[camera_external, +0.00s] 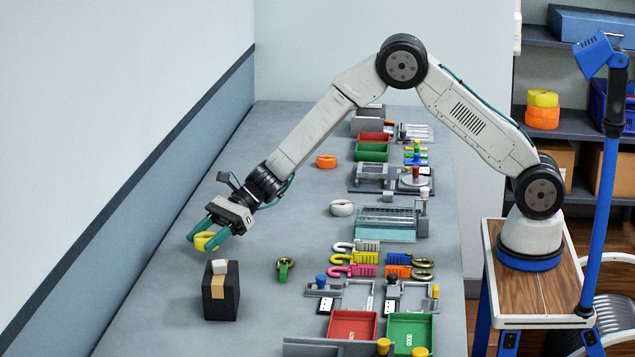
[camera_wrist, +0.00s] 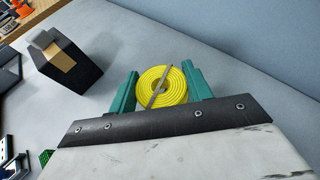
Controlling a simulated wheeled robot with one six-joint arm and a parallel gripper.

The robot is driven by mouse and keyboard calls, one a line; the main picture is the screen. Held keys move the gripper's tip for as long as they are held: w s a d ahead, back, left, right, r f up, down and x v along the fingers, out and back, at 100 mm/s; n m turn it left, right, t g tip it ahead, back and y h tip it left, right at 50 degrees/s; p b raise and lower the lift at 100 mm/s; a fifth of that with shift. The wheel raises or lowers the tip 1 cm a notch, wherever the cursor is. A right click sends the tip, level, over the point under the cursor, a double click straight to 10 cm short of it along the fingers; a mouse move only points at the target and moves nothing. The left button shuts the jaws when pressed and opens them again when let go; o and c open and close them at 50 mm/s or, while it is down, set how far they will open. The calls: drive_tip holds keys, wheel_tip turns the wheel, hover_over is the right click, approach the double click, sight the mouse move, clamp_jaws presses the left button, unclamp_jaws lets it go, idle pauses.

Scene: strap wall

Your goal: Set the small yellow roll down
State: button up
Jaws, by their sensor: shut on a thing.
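The small yellow roll (camera_wrist: 153,88) is a coiled strap with a thin dark band across it. It sits between the two teal fingers of my gripper (camera_wrist: 162,90), which are shut on it. In the external view the roll (camera_external: 204,241) shows partly behind the fingers of my gripper (camera_external: 209,236), over the far-left part of the grey table (camera_external: 262,215). The fingers are low, but I cannot tell whether the roll touches the tabletop.
A black box with a tan stripe (camera_external: 220,293) and a white piece (camera_external: 219,267) on top stands close by. An orange roll (camera_external: 326,161) and a white roll (camera_external: 341,208) lie farther back. A green-and-brass item (camera_external: 284,269) lies right of the box. Trays and fixtures line the right side.

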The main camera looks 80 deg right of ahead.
drive_tip(key=shift+f, duration=1.75)
drive_tip(key=shift+f, duration=0.1)
drive_tip(key=o, duration=1)
drive_tip(key=shift+c, duration=0.2)
